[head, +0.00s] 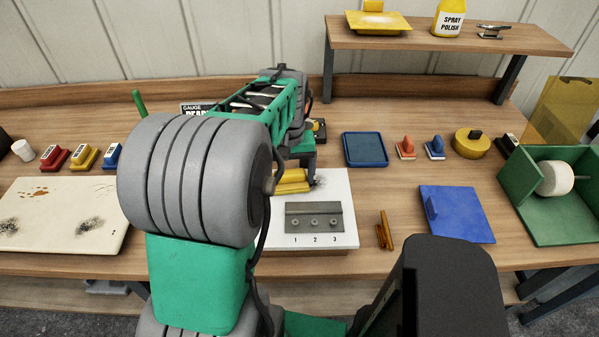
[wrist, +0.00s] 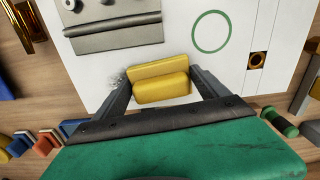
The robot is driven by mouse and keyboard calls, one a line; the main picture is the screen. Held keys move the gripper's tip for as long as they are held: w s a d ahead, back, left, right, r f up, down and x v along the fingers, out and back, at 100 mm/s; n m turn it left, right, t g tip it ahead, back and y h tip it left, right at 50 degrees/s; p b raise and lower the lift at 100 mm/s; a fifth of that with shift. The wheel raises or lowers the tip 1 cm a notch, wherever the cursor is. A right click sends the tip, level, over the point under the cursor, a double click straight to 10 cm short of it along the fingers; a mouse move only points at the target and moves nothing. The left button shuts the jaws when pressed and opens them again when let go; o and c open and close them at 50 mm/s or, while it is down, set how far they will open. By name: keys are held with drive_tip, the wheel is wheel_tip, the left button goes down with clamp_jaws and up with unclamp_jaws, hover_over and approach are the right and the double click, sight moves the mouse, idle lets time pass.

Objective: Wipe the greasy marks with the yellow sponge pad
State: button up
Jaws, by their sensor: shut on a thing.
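My gripper (wrist: 160,84) is shut on a yellow sponge pad (wrist: 160,90), with one finger at each end of it. In the head view the yellow pad (head: 291,186) shows low over the left part of a white plate (head: 345,190), partly hidden by my arm. I cannot tell whether it touches the plate. A small grey smudge (wrist: 117,80) is on the plate beside the left finger. A cream board (head: 75,190) at the far left bears orange-brown spots (head: 37,193) and dark, sooty-looking smudges (head: 90,224).
A grey bracket (head: 313,216) lies on the plate above numbers 1 to 3. Red (head: 55,157), yellow (head: 84,157) and blue (head: 113,156) blocks stand behind the board. A blue tray (head: 365,149), a blue panel (head: 455,214) and a green box (head: 545,225) are to the right.

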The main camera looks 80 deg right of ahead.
sight(284, 172)
drive_tip(key=shift+w+d, duration=0.1)
drive_tip(key=shift+w, duration=0.7)
drive_tip(key=shift+r+p, duration=2.2)
drive_tip(key=shift+r, duration=0.9)
drive_tip(key=shift+r, duration=0.1)
wheel_tip(284, 172, up, 3)
drive_tip(key=shift+p, duration=1.2)
drive_tip(key=shift+w, duration=0.1)
